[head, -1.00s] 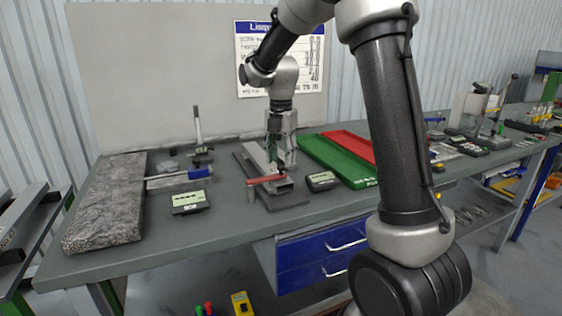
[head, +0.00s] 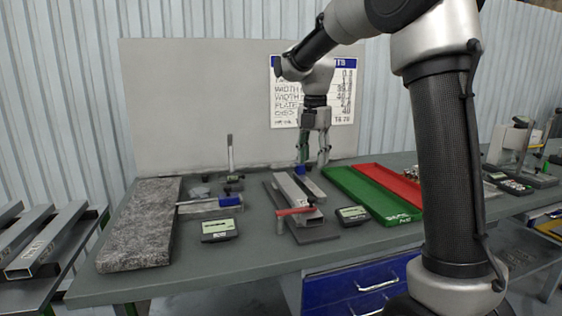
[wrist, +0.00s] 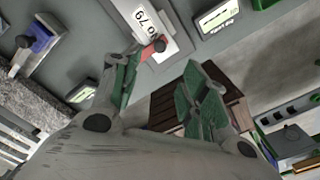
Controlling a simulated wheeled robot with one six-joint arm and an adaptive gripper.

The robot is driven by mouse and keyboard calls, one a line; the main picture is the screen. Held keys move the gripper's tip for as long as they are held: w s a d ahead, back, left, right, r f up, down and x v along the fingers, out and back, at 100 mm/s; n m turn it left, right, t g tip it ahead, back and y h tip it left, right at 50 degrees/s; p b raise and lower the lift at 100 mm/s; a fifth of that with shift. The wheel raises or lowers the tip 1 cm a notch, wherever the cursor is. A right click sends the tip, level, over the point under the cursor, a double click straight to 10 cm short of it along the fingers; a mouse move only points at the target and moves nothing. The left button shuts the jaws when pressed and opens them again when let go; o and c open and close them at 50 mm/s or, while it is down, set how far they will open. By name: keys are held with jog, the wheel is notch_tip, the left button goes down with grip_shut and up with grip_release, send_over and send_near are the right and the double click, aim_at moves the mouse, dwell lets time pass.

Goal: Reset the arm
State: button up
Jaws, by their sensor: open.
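My gripper (head: 314,158) hangs fingers-down above the back of the table, in front of the white notice. Its fingers are apart with nothing between them. In the wrist view the two green-padded fingers (wrist: 160,95) are spread. Below and in front of it, a grey metal profile (head: 296,196) lies on a dark plate (head: 318,232), with a red-handled tool (head: 294,211) across its near end. The profile also shows in the wrist view with a white label (wrist: 146,22). In the head view my gripper is clear of it.
A green tray (head: 350,190) and a red tray (head: 392,183) lie right of the plate. Digital readouts (head: 219,231) and (head: 352,214) stand near the front. A rough stone slab (head: 142,225) is at left. A white notice (head: 343,95) hangs behind.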

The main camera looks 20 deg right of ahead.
jog(key=s+d+f+m+t, duration=0.1)
jog(key=s+d+m+t, duration=0.1)
jog(key=s+m, duration=1.1)
jog(key=s+d+f+m+t, duration=0.1)
jog(key=s+d+m+t, duration=0.1)
jog(key=s+m, duration=1)
jog(key=s+d, duration=0.1)
jog(key=s, duration=0.3)
jog(key=shift+s+m, duration=0.2)
jog(key=shift+m, duration=0.2)
